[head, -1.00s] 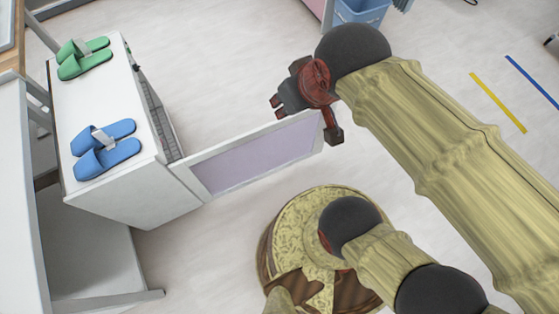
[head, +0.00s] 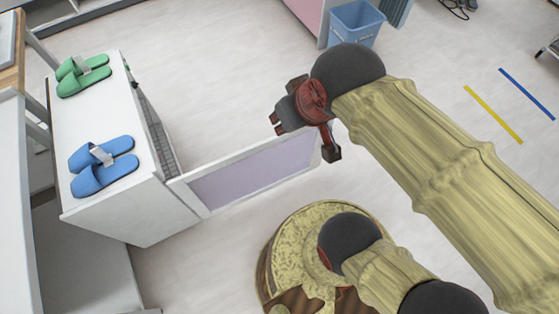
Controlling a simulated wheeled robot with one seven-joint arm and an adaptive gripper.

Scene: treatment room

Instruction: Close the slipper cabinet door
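The slipper cabinet (head: 140,221) is a low white cabinet at the left of the head view. Its door (head: 196,199), white-framed with a pale lilac panel, stands swung out to the right, wide open. Slatted shelving shows along the cabinet's open side. My gripper (head: 302,112), dark with red parts, is by the door's free end, and its lower part overlaps that end in the picture. I cannot tell whether they touch. The finger opening is not clear, and nothing is seen held.
Green slippers (head: 84,80) and blue slippers (head: 107,174) lie on the cabinet top. A blue bin (head: 356,24) stands at the back. Yellow (head: 493,114) and blue (head: 527,94) tape strips mark the floor. The floor behind the door is clear.

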